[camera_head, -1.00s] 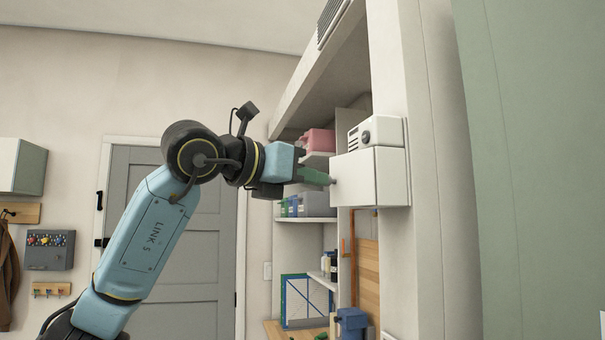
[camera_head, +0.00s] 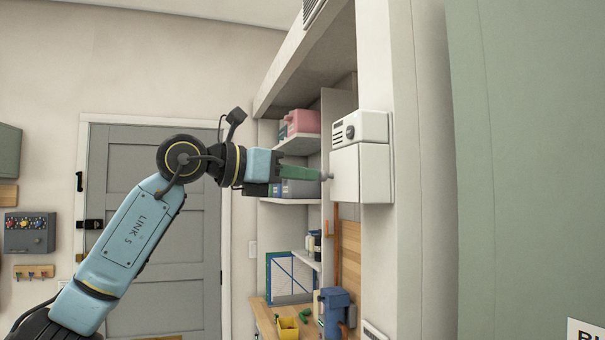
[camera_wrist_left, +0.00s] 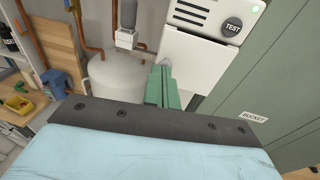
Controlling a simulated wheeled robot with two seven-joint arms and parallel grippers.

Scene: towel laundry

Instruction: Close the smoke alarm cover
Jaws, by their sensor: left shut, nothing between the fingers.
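The smoke alarm (camera_head: 360,128) is a white box on the wall panel, with vent slots and a round button. The left wrist view shows its button (camera_wrist_left: 231,27) marked TEST. Its white cover (camera_head: 358,174) sits just below the slotted part, its left edge nearly in line with it. A small grey knob (camera_head: 331,176) stands at the cover's left edge. The cover also shows in the left wrist view (camera_wrist_left: 195,58). My left gripper (camera_head: 318,174) is shut and empty, green fingertips at the knob; I cannot tell if they touch. My right gripper is out of view.
Shelves with a pink container (camera_head: 304,121) stand behind and left of the alarm. Below are a workbench with a yellow bin (camera_head: 288,328) and a blue tool (camera_head: 334,305). A green panel (camera_head: 520,150) rises on the right. A white tank (camera_wrist_left: 118,78) is below the gripper.

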